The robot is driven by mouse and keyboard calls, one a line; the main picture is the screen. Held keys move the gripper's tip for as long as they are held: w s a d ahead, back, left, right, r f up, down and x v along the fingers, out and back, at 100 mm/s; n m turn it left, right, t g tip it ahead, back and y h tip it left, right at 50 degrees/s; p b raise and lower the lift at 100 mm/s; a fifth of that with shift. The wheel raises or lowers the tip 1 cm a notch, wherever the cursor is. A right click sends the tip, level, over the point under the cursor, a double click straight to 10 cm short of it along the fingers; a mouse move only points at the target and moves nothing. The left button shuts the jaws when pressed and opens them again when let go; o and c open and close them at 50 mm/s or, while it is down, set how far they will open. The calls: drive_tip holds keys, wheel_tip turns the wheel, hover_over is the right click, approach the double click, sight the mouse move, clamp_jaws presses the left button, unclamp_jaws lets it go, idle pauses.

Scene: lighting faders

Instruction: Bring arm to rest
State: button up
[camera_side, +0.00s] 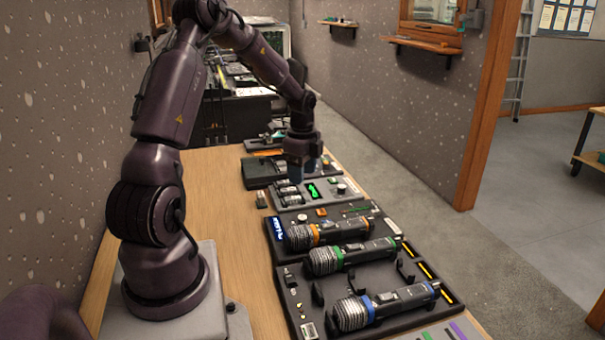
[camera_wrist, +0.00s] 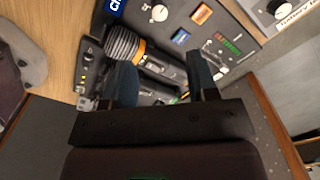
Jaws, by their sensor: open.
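My gripper (camera_side: 303,172) hangs pointing down over the far half of the bench, above the grey panel with a green display (camera_side: 316,190). In the wrist view my gripper (camera_wrist: 162,72) has its two blue-grey fingers apart, with nothing held between them. A microphone with an orange ring (camera_wrist: 140,50) shows below and partly behind the left finger. Its lower part is partly hidden by the fingers. My arm is bent, with its elbow high.
Three microphones, with orange (camera_side: 322,233), green (camera_side: 352,256) and blue (camera_side: 385,305) rings, lie on dark trays in the near half of the bench. The wooden bench top (camera_side: 225,215) is clear beside them. A wall (camera_side: 50,160) stands close at left.

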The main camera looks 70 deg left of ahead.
drive_tip(key=s+d+r+n+t, duration=0.2)
drive_tip(key=d+r, duration=0.4)
drive_tip(key=d, duration=0.4)
drive_tip(key=s+d+r+n+t, duration=0.1)
drive_tip(key=s+d+r+n, duration=0.3)
drive_tip(key=d, duration=0.6)
drive_tip(key=s+d+r+n+t, duration=0.2)
drive_tip(key=s+d+r+n, duration=0.1)
drive_tip(key=d+r, duration=0.6)
drive_tip(key=shift+s+d+t, duration=0.3)
drive_tip(key=shift+s+d, duration=0.1)
drive_tip(key=shift+s, duration=0.2)
drive_tip(key=shift+r, duration=0.1)
